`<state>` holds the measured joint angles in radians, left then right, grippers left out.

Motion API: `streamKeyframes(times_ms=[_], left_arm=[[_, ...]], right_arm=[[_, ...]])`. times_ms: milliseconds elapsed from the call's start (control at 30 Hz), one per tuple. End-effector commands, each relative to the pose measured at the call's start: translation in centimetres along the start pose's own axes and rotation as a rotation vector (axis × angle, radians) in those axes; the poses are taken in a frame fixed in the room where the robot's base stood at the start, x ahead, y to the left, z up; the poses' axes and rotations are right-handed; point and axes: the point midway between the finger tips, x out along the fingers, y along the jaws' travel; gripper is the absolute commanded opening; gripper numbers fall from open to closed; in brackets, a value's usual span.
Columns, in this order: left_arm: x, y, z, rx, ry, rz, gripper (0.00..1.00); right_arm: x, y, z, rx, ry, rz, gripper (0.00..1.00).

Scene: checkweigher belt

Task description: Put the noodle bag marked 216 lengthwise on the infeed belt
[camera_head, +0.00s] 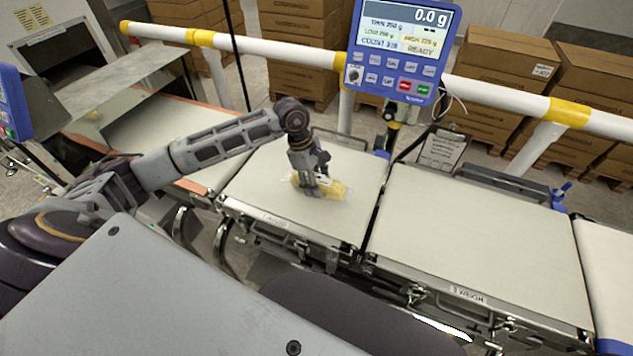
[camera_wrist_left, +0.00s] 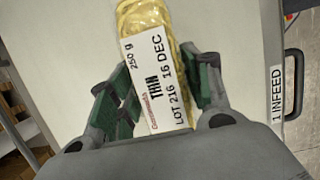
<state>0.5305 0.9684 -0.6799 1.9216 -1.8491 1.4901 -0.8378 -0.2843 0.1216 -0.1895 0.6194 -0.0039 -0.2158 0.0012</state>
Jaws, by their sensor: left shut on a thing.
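The noodle bag (camera_head: 334,189) is a clear pack of yellow noodles. In the left wrist view, the bag (camera_wrist_left: 148,20) has a white label reading THIN, 250 g, LOT 216, 16 DEC. My left gripper (camera_head: 318,190) points down over the infeed belt (camera_head: 265,190) with its green-padded fingers (camera_wrist_left: 160,92) shut on the bag's sides. The bag's long side runs roughly along the belt's front edge. It is at or just above the belt surface; I cannot tell whether it touches. The fingers hide part of it. My right gripper is not in view.
The weigh belt (camera_head: 470,240) lies right of the infeed belt across a narrow gap and is empty. A display (camera_head: 402,45) on a post reads 0.0 g and READY. A white and yellow rail (camera_head: 270,48) runs behind, with stacked cartons (camera_head: 300,30) beyond.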

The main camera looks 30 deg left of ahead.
Motion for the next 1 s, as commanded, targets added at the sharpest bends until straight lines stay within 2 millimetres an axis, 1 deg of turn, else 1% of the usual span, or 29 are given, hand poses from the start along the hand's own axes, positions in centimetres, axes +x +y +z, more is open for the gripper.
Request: streamKeyframes(times_ms=[100,333,567,600,700,733,767,1000], left_arm=[[0.29,0.02,-0.04,0.001,-0.001,0.001,0.17],[0.28,0.03,-0.05,0.001,-0.001,0.002,0.17],[0.54,0.04,-0.14,0.001,-0.001,0.002,0.17],[0.55,0.01,-0.15,0.001,-0.001,0.001,0.53],[0.52,0.01,-0.14,0.001,-0.001,0.001,0.66],[0.52,0.01,-0.14,0.001,-0.001,0.001,0.7],[0.52,0.01,-0.14,0.001,-0.001,0.001,0.71],[0.52,0.01,-0.14,0.001,-0.001,0.001,0.71]], right_arm=[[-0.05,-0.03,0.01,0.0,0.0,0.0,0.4],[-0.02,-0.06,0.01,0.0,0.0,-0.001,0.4],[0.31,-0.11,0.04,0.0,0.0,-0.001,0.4],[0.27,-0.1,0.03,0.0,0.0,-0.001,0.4],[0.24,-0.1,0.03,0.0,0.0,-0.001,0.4],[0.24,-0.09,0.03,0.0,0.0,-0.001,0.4],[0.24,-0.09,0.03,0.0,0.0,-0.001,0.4],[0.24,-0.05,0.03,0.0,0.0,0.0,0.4]])
